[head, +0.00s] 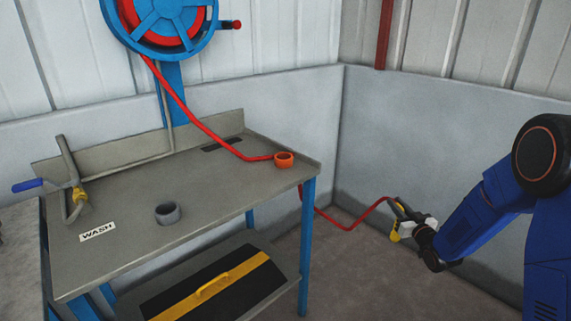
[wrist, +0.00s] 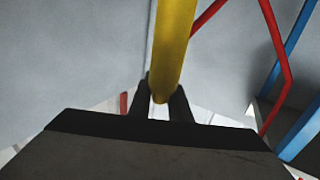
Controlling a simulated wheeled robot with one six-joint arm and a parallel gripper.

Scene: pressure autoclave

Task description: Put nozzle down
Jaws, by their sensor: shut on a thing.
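The nozzle (head: 396,234) is yellow and hangs in the air right of the wash table, on the end of a red hose (head: 345,222). My gripper (head: 412,229) is shut on it. In the wrist view, the yellow nozzle body (wrist: 173,45) rises between the two dark fingers of my gripper (wrist: 162,103). The part between the fingers is partly hidden. In the head view the nozzle is small, and its exact tilt is hard to tell.
The grey wash table (head: 130,220) carries an orange ring (head: 284,159) at its right corner, a grey ring (head: 168,213) and a bent tap (head: 72,185). A blue hose reel (head: 165,22) stands behind. A lower shelf holds a black-and-yellow lid (head: 215,285). Walls close the corner behind the nozzle.

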